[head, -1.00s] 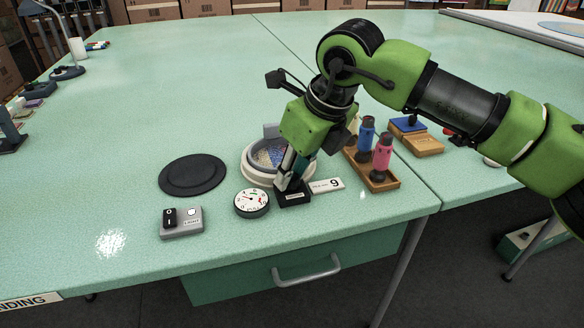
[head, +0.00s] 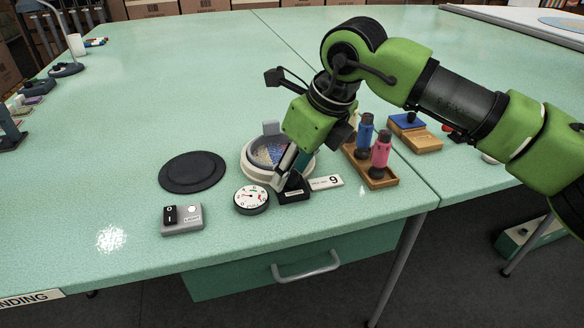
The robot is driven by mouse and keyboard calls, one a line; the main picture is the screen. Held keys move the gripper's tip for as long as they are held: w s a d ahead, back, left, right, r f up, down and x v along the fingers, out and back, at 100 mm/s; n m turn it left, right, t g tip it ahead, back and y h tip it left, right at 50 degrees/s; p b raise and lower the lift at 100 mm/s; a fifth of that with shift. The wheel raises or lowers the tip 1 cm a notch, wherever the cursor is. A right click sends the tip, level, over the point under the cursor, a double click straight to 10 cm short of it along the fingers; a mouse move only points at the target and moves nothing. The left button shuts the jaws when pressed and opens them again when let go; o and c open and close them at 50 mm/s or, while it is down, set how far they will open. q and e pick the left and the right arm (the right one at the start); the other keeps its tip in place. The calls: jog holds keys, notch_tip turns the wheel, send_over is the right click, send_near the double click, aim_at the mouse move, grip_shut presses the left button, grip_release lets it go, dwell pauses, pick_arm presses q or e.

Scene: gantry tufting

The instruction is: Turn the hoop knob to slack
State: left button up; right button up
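The round white hoop stand (head: 250,171), with a grey ring and patterned fabric inside, sits near the table's front. The hoop knob cannot be made out apart from the fingers, which cover that spot. Whether the fingers are closed on it is not clear. A round white dial gauge (head: 251,198) with a dark rim lies just left of the block. My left gripper is out of view.
A black disc (head: 192,172) and a grey switch box (head: 182,219) lie to the left. A card marked 9 (head: 325,183) and a wooden tray (head: 378,181) with blue and pink bottles stand close on the right. The table's left middle is clear.

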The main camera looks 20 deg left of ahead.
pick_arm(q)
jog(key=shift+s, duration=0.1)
pick_arm(e)
jog(key=v, duration=1.2)
jog(key=shift+d, duration=0.1)
